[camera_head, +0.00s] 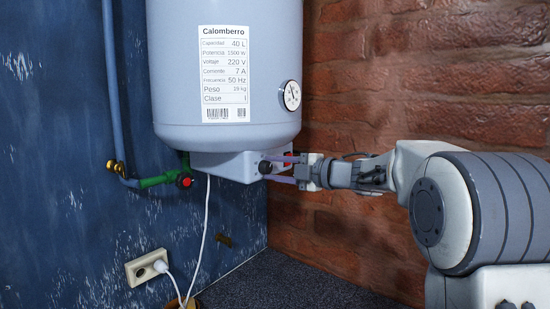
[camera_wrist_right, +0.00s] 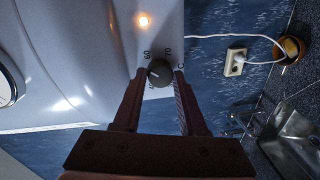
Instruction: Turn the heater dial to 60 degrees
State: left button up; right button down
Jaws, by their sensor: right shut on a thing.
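The heater (camera_head: 222,130) is a white tank with a spec label, a gauge and a control box underneath. Its dark round dial (camera_head: 265,167) sits on the front of that box. In the right wrist view the dial (camera_wrist_right: 160,72) shows between my fingers, with the marks 60 and 70 and a C around it. Its exact setting is too small to tell. My right gripper (camera_head: 268,169) reaches in from the right and is shut on the dial, one finger on each side; it also shows in the right wrist view (camera_wrist_right: 160,80). My left gripper is out of view.
A lit lamp (camera_wrist_right: 143,20) glows on the heater in the right wrist view. The round gauge (camera_head: 290,95) is above the gripper. A green valve (camera_head: 165,180) and blue pipe (camera_head: 113,90) are left. A white cable (camera_head: 203,235) hangs near the wall socket (camera_head: 146,267).

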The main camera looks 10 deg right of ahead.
jog(key=shift+m+p, duration=1.6)
jog(key=shift+m, duration=0.4)
jog(key=shift+f+y, duration=0.1)
jog(key=shift+y, duration=0.2)
jog(key=shift+c, duration=2.3)
grip_release()
jog(key=shift+d, duration=0.1)
jog(key=b+v, duration=0.4)
jog(key=v, duration=0.6)
